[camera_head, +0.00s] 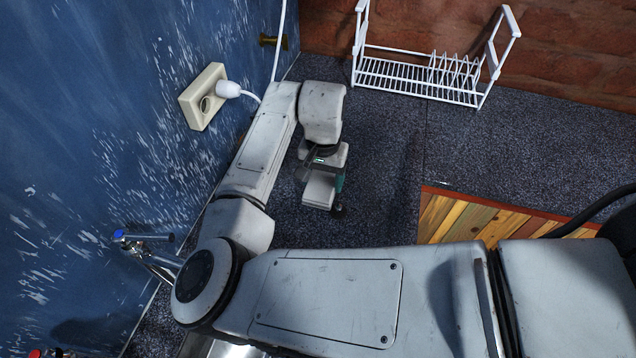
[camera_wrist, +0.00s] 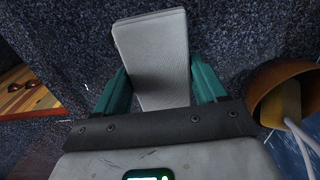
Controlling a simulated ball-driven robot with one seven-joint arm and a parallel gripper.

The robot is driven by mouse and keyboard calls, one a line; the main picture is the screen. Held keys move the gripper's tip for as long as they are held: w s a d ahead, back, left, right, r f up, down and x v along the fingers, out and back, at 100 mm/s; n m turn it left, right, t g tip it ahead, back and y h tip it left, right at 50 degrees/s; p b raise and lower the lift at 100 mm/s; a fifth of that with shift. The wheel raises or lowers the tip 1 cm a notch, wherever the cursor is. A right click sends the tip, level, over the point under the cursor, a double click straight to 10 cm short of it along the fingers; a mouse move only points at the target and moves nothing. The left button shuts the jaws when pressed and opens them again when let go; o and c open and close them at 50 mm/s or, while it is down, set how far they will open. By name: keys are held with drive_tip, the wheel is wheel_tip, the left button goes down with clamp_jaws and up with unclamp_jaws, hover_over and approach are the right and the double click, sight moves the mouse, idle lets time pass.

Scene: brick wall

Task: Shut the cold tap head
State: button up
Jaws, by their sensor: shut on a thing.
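The cold tap head (camera_head: 120,236) is a small blue-capped knob on a chrome tap at the blue wall, low on the left of the head view. My gripper (camera_head: 325,197) is well away from it, up and to the right, over the dark speckled counter. In the wrist view, the teal fingers of my gripper (camera_wrist: 160,78) are on both sides of a light grey, textured slab (camera_wrist: 152,50), shut on it. The slab (camera_head: 318,190) also shows under my gripper in the head view. The tap is not visible in the wrist view.
A white dish rack (camera_head: 420,80) stands by the brick wall. A wall socket (camera_head: 203,97) holds a white plug and cord. A striped wooden board (camera_head: 475,220) lies at right. A red-marked tap (camera_head: 50,353) is at bottom left. A brown round object (camera_wrist: 262,88) shows right in the wrist view.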

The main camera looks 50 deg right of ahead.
sight(318, 187)
drive_tip(key=shift+w+d+f, duration=0.1)
drive_tip(key=shift+w+f, duration=0.55)
drive_tip(key=shift+f, duration=0.2)
drive_tip(key=shift+f+p, duration=0.65)
drive_tip(key=shift+f, duration=1)
drive_tip(key=shift+f, duration=0.15)
drive_tip(key=o, duration=0.9)
drive_tip(key=shift+o, duration=0.2)
